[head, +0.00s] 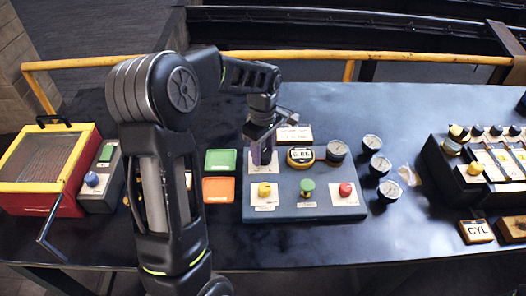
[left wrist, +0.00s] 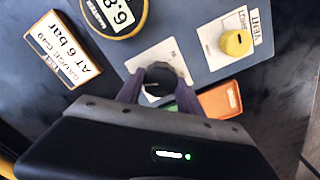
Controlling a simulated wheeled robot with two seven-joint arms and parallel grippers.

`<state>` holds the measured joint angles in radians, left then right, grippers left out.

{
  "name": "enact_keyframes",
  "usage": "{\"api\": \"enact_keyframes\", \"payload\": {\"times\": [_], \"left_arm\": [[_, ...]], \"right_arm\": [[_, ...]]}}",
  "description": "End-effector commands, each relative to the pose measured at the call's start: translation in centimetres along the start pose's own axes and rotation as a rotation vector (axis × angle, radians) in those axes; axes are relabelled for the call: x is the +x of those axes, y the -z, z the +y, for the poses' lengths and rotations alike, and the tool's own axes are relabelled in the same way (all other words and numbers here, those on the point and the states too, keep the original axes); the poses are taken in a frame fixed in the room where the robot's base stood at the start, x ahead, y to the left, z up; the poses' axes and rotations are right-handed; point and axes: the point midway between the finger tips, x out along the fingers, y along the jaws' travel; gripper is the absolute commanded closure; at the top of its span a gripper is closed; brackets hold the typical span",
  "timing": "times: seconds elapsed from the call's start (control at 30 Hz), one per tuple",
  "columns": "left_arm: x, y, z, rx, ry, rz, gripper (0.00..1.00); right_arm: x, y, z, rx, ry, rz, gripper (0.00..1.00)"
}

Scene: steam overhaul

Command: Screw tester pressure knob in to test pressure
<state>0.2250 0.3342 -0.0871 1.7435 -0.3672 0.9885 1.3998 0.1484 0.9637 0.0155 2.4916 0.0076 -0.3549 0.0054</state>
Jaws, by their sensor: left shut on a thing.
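The tester (head: 306,213) is a blue-grey box on the dark table, in the middle of the head view. Its black pressure knob (left wrist: 160,79) shows in the left wrist view on a white plate. My left gripper (head: 262,156) reaches down over the tester's back left corner. In the left wrist view its purple fingers (left wrist: 158,92) are shut on the knob, one on each side. In the head view the gripper hides the knob. A round yellow-rimmed digital gauge (head: 300,155) sits right of the gripper; its digits are hard to read. My right gripper is not in view.
Yellow (head: 264,190), green (head: 306,187) and red (head: 346,189) knobs line the tester's front. Several dial gauges (head: 381,164) stand at its right. Green (head: 220,160) and orange (head: 218,190) trays lie left. A sign (head: 294,133) stands behind. A yellow rail (head: 300,55) runs behind the table.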

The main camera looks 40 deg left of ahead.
Motion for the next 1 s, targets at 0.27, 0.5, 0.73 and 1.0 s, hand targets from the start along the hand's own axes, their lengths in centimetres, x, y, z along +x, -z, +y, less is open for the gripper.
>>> {"api": "enact_keyframes", "payload": {"times": [0.27, 0.5, 0.73, 1.0], "left_arm": [[-0.07, -0.03, 0.08, 0.081, -0.002, 0.0, 0.97], [-0.06, -0.02, 0.07, 0.08, -0.002, 0.0, 0.45], [-0.03, 0.0, 0.04, 0.079, -0.001, 0.0, 0.35], [-0.6, 0.01, 0.1, 0.079, -0.003, 0.001, 0.35]], "right_arm": [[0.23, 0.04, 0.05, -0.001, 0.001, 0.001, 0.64], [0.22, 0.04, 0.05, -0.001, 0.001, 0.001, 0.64], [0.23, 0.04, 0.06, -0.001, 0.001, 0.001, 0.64], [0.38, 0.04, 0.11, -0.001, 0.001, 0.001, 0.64]]}}
